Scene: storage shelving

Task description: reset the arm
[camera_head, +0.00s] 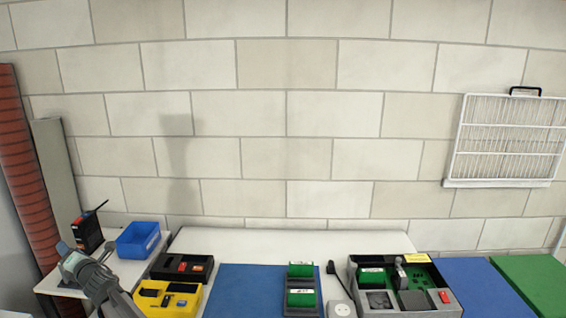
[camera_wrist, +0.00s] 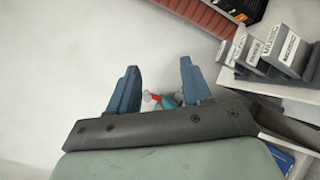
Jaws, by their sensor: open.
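My gripper (camera_head: 66,256) is at the lower left of the head view, with my arm rising from the bottom edge. It is in front of the white table's left end. In the wrist view its two blue fingers (camera_wrist: 157,80) stand well apart, with a dark bar across their base. No object is held between them. A small red and white item (camera_wrist: 158,98) shows behind the gap between the fingers, too small to identify.
A blue bin (camera_head: 139,238), a black-and-red device (camera_head: 88,234) and a yellow tray (camera_head: 182,311) are near my arm. A blue mat (camera_head: 245,285) lies mid-table, with a grey tray (camera_head: 440,308) to its right. Grey labelled blocks (camera_wrist: 285,50) are at right in the wrist view.

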